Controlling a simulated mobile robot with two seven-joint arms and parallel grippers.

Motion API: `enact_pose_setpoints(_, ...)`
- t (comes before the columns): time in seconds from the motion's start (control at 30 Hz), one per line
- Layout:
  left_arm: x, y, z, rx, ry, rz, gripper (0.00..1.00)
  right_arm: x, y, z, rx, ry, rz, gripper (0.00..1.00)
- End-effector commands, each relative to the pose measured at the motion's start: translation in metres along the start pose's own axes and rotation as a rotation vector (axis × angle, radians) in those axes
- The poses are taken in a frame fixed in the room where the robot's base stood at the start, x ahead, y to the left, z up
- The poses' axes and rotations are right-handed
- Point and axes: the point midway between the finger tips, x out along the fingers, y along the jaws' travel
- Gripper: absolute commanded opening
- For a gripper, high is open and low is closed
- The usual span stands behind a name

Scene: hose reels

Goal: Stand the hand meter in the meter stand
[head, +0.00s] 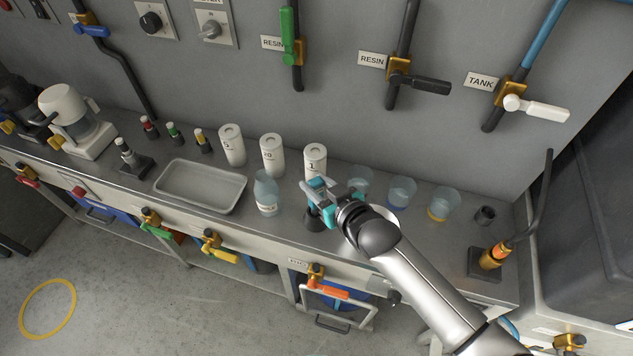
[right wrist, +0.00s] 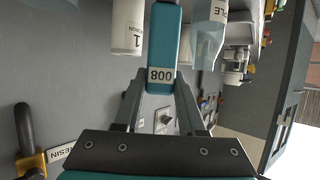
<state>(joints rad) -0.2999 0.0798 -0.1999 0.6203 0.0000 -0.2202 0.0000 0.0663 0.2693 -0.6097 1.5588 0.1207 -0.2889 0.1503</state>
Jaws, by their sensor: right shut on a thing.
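The hand meter is a teal, narrow body with a white number label; in the right wrist view the hand meter (right wrist: 162,45) is pinched between my right gripper's grey fingers (right wrist: 160,88). In the head view my right gripper (head: 324,196) is over the bench, right of the clear bottle, and partly hides the meter. A small dark base (head: 314,221) shows just below the gripper and may be the meter stand; its top is hidden. I cannot tell whether the meter touches it. My left gripper is not in view.
White numbered canisters (head: 273,155) stand behind the gripper, and a clear bottle (head: 266,193) stands left of it. A grey tray (head: 201,187) lies farther left. Valve handles line the wall and the bench front.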

Motion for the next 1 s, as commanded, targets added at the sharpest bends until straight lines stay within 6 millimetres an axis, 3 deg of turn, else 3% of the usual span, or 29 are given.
enact_pose_setpoints(0.1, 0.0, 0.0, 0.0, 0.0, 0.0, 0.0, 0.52, 0.0, 0.0, -0.001, 0.0, 0.002, 0.0, 0.0)
enact_pose_setpoints(0.13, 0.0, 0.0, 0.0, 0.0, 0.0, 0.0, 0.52, 0.0, 0.0, -0.001, 0.0, 0.002, 0.0, 0.4)
enact_pose_setpoints(0.43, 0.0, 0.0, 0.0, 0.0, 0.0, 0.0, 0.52, 0.0, 0.0, -0.001, 0.0, 0.001, 0.0, 0.74)
enact_pose_setpoints(0.77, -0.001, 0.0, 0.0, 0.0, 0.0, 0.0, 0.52, -0.003, 0.0, 0.001, 0.001, -0.002, 0.001, 0.74)
enact_pose_setpoints(1.0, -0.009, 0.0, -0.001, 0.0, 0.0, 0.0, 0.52, -0.033, 0.0, 0.0, 0.0, -0.003, 0.0, 0.74)
